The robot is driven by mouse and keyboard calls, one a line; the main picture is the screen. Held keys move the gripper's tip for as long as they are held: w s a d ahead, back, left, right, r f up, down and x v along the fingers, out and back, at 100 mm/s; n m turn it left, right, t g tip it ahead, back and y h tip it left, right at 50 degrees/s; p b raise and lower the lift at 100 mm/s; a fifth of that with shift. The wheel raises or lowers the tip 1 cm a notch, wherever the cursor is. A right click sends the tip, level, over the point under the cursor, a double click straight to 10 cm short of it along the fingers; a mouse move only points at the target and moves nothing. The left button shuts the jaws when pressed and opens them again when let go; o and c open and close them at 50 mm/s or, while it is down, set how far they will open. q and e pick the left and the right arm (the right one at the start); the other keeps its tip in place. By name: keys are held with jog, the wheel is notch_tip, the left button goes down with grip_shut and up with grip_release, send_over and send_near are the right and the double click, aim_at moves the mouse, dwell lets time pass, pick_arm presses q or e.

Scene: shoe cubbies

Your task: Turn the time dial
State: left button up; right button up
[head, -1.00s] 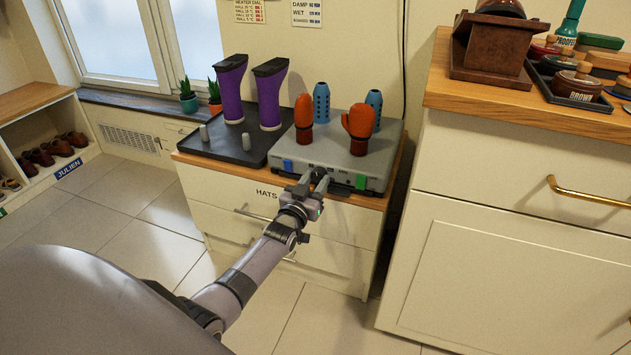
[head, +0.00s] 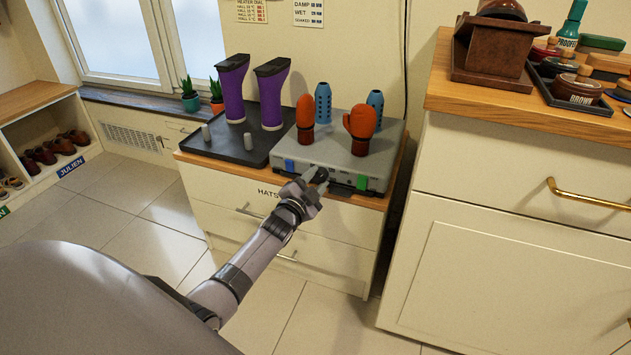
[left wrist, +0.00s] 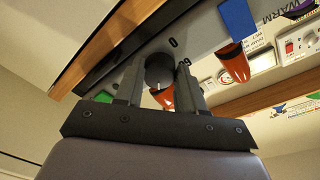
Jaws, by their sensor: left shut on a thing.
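The grey dryer box (head: 330,155) stands on the wooden-topped drawer cabinet, with a blue block (head: 289,165) and a green block (head: 362,183) on its front. My left gripper (head: 316,177) is at the front face between these blocks. In the left wrist view, the dark round dial (left wrist: 159,69) sits between the two fingers of the left gripper (left wrist: 158,82), which are shut on it. Printed marks, one like a 0, show beside the dial. The dial's pointer is not readable. My right gripper is out of view.
Two orange gloves (head: 359,122) and two blue perforated posts (head: 322,101) stand on the box. Purple boots (head: 232,88) stand on a dark tray (head: 233,151) to the left. A taller cabinet (head: 500,228) stands to the right. The floor in front is clear.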

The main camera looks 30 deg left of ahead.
pick_arm(q)
jog(key=shift+f+m, duration=0.1)
jog(key=shift+m, duration=0.4)
jog(key=o, duration=1)
jog(key=shift+o, duration=0.2)
jog(key=shift+s+d+p, duration=0.1)
jog(key=shift+s+p, duration=0.2)
jog(key=shift+s, duration=0.15)
jog(key=s+p, duration=0.2)
jog(key=s, duration=0.4)
jog(key=shift+s+d, duration=0.15)
jog(key=shift+d, duration=0.25)
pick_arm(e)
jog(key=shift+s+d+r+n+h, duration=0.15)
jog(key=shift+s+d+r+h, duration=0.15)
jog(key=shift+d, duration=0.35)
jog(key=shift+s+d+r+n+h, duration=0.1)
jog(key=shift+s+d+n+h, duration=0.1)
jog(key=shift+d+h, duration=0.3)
